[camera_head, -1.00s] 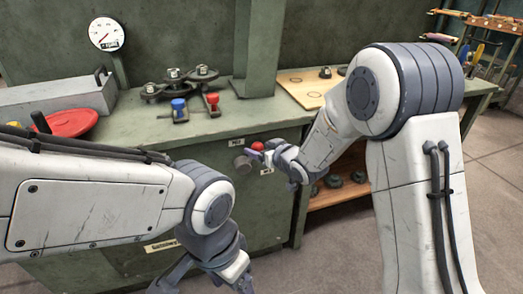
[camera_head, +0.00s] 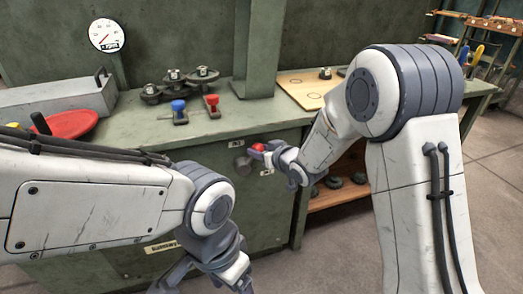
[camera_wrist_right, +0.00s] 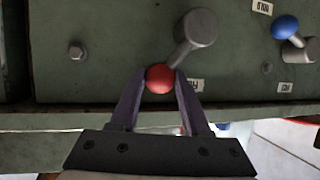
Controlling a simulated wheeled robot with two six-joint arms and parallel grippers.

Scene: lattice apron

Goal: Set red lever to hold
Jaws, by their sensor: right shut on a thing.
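The red lever's round knob (camera_wrist_right: 160,79) sits between the fingertips of my right gripper (camera_wrist_right: 160,84), which is shut on it. The lever's grey shaft (camera_wrist_right: 186,50) slants from the knob to a grey hub at upper right on the green panel. In the head view my right gripper (camera_head: 262,151) is at the red knob (camera_head: 257,147) on the cabinet front. A label beside the knob (camera_wrist_right: 194,86) is partly hidden by a finger. A label near the hub (camera_wrist_right: 262,7) appears upside down. My left gripper (camera_head: 205,278) is low in the head view, cut off by the bottom edge.
A blue-knobbed lever (camera_wrist_right: 286,27) is on the same panel, to the right in the wrist view. The bench top (camera_head: 140,128) carries blue and red clamp-like pieces (camera_head: 212,104), a red dish (camera_head: 68,124) and a grey box (camera_head: 60,98). An open shelf (camera_head: 335,195) lies right of the panel.

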